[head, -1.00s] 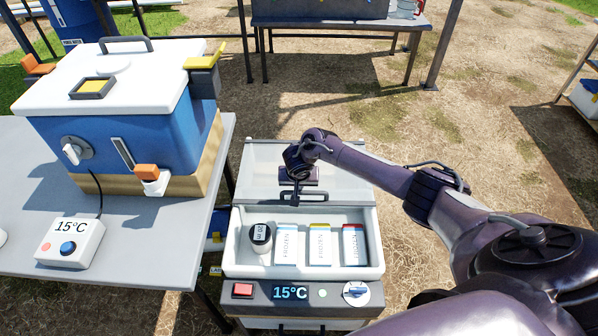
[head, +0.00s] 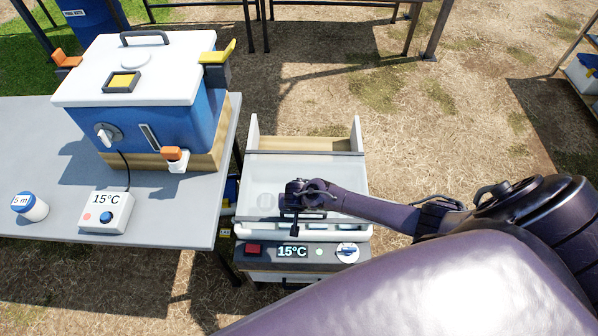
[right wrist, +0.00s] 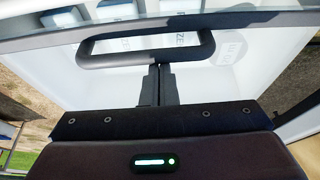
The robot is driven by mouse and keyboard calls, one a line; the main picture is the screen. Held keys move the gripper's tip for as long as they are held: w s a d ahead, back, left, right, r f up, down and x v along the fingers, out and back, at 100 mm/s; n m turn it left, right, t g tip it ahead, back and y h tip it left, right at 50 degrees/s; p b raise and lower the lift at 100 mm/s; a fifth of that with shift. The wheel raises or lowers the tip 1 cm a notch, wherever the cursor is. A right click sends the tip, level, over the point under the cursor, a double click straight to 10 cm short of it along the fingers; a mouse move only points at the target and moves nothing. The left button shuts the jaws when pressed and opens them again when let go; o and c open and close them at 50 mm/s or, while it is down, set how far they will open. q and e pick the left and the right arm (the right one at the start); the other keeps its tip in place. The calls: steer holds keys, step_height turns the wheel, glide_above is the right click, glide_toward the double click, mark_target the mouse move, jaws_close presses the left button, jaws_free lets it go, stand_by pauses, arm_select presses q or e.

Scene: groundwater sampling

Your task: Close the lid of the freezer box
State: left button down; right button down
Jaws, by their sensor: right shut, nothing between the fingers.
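The freezer box (head: 262,231) stands on the ground right of the table, its lid (head: 270,178) swung down over the opening. The lid is a pale see-through panel; I cannot tell whether its front edge rests fully on the rim. My right gripper (head: 294,230) is at the lid's front edge, fingers together and empty. In the right wrist view the closed fingers (right wrist: 160,72) are at the lid's dark handle (right wrist: 88,58), touching or nearly so. White packs (right wrist: 118,12) and a round cap (right wrist: 230,44) show blurred through the lid. My left gripper is out of view.
The control panel (head: 318,252) below the box reads 15°C, with a red button and a knob. A grey table (head: 165,232) on the left holds a blue cooler (head: 180,118), a small 15°C unit (head: 106,214) and a blue-capped jar (head: 32,208). Open ground lies behind.

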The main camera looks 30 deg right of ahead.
steer(key=shift+s+a+f+p, duration=0.1)
steer(key=shift+s+a+p, duration=0.2)
steer(key=shift+s+a, duration=0.35)
steer(key=shift+s+a+f+p, duration=0.1)
steer(key=shift+s+a+p, duration=0.2)
steer(key=shift+s, duration=0.6)
